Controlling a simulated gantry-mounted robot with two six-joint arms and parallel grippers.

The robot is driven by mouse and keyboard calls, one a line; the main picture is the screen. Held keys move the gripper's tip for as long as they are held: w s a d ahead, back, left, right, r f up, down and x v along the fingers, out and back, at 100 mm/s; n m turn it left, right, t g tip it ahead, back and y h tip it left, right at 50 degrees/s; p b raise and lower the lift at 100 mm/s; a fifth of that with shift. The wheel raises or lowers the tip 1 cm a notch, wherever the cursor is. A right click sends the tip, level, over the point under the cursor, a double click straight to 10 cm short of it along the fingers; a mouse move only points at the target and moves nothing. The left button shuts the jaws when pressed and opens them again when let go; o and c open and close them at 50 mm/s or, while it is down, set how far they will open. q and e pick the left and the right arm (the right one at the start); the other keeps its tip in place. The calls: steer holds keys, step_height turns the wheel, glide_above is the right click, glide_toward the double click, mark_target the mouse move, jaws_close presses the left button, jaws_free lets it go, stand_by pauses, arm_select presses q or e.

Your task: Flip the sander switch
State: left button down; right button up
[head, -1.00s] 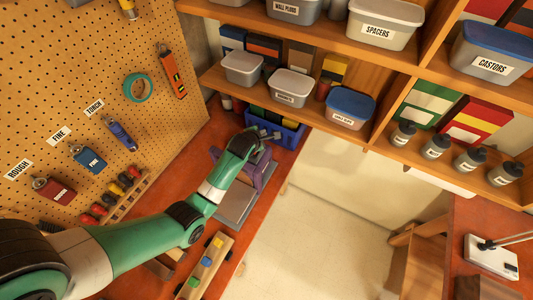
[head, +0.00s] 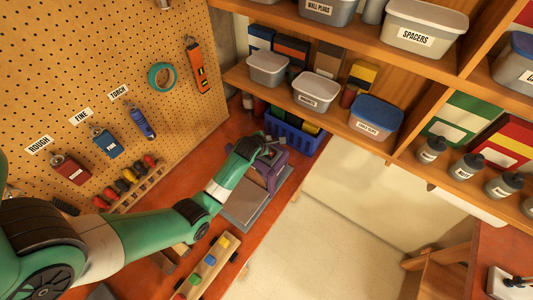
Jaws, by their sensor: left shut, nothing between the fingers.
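The sander (head: 272,172), a purple-grey machine with a flat grey plate (head: 243,205), stands on the red-brown bench near its right edge. My left arm reaches across the bench to it. My left gripper (head: 274,147) is shut and empty at the top of the sander, close to its upper end. I cannot tell whether the fingertips touch it. The sander's switch cannot be made out; the arm covers part of the machine. My right gripper is not in view.
A blue crate (head: 297,136) stands just behind the sander. A wooden rack with coloured blocks (head: 208,264) lies at the front. The pegboard (head: 90,45) with hanging tools is at left, shelves with tubs (head: 318,91) above. Open floor lies to the right.

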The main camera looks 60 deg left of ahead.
arm_select(q)
steer(key=f+b, duration=0.1)
steer(key=f, duration=0.1)
steer(key=f+b, duration=0.1)
steer(key=a+f+b, duration=0.1)
steer(key=f+b, duration=0.1)
steer(key=shift+s+f, duration=0.25)
steer(key=shift+f, duration=0.05)
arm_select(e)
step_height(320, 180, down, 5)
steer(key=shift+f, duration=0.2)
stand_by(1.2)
arm_select(q)
steer(key=shift+f+b, duration=0.4)
steer(key=shift+b, duration=0.15)
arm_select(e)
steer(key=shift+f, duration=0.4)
arm_select(q)
steer(key=shift+f+b, duration=0.3)
steer(key=shift+f, duration=0.05)
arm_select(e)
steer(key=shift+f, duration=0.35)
arm_select(q)
steer(key=shift+r, duration=0.1)
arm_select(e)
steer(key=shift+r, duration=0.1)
